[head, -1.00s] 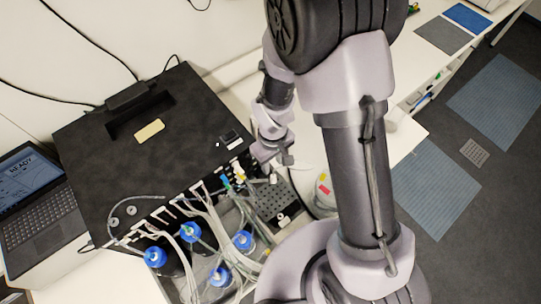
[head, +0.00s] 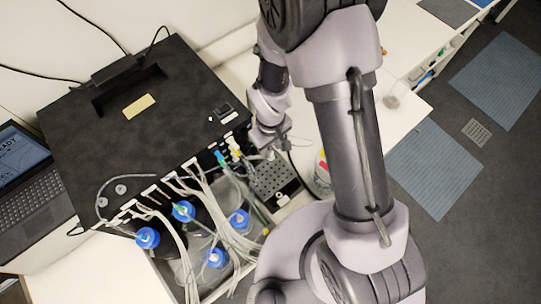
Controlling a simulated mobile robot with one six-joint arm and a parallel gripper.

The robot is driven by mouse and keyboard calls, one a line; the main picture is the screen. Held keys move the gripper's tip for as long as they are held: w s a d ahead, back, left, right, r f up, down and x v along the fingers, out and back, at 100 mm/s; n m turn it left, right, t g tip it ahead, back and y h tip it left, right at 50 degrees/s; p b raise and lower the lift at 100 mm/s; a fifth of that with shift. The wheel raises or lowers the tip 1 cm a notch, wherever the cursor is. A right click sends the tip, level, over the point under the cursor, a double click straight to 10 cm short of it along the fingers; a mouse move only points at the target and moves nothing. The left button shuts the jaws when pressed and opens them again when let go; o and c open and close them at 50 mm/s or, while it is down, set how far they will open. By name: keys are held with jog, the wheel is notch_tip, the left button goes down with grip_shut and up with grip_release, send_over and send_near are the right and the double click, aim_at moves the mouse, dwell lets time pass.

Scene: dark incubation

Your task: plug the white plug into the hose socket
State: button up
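My gripper (head: 270,141) is small in the head view, beside the right front corner of the black box (head: 150,115) and above the dark perforated rack (head: 272,180). A small pale piece just below the fingers may be the white plug, but it is too small to be sure. I cannot tell whether the fingers hold it. White, yellow, green and blue hose fittings (head: 231,152) sit along the box's front edge close to the left of my gripper. I cannot single out the hose socket among them.
Several blue-capped bottles (head: 183,211) with pale tubes stand in a tray in front of the box. A laptop (head: 25,185) is at the left. A jar with a coloured label (head: 322,172) stands right of the rack. My arm covers part of the bench.

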notch_tip(320, 180, down, 2)
jog(key=shift+f+b, duration=0.2)
jog(key=shift+b, duration=0.55)
jog(key=shift+r+b, duration=0.1)
jog(key=shift+b, duration=0.2)
dwell(0.7)
grip_shut()
dwell(1.3)
jog(key=shift+r+p, duration=2.1)
jog(key=shift+r, duration=0.9)
